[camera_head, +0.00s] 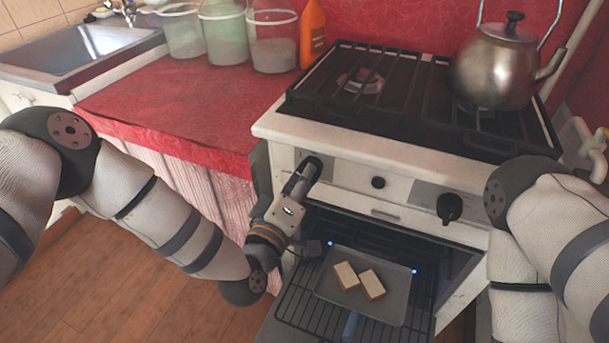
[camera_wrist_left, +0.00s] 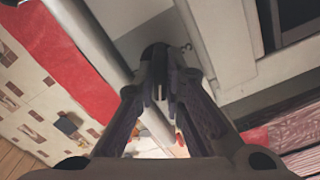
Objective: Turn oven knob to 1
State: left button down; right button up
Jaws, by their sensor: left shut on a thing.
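The oven's white front panel (camera_head: 345,172) carries black knobs. The right knob (camera_head: 450,207) and a small middle knob (camera_head: 378,182) are free. My left gripper (camera_head: 307,172) is at the panel's left end, shut on the left knob, which it mostly covers in the head view. In the left wrist view the fingers (camera_wrist_left: 160,92) close together at the dark left knob (camera_wrist_left: 154,54). The knob's setting marks are hidden or too small to read. My right gripper is out of view; only the right arm shows.
The oven is open below the panel, with a tray (camera_head: 335,300) holding two bread slices (camera_head: 372,284) on a rack. A kettle (camera_head: 495,70) stands on the stove top. Clear containers (camera_head: 272,45) and an orange bottle (camera_head: 313,32) stand on the red counter (camera_head: 180,115).

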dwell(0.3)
pick_arm(q)
jog(key=c, duration=1.7)
grip_release()
jog(key=shift+s, duration=0.15)
jog(key=v, duration=1.1)
jog(key=shift+s+a, duration=0.2)
jog(key=shift+s, duration=0.15)
